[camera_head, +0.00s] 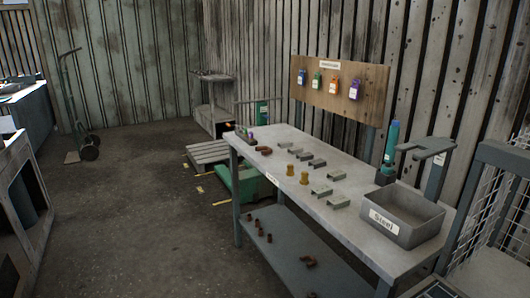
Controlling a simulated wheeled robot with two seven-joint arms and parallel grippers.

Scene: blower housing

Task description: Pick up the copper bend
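Neither of my grippers is in view. Small reddish-brown copper-coloured pieces (263,150) lie on the grey workbench (300,137) near its far left end. More brown pieces (260,228) lie on the bench's lower shelf (282,246), and another small group (309,261) lies nearer on that shelf. They are too small to tell which one is a bend. Two yellow brass-coloured pieces (303,177) stand near the bench's front edge.
Several grey metal pieces (322,190) lie on the bench. A grey bin marked Steel (396,235) stands at its right end. A board (340,91) with coloured tags stands behind. A mesh cage (490,235) is at right. The floor (165,220) left of the bench is open.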

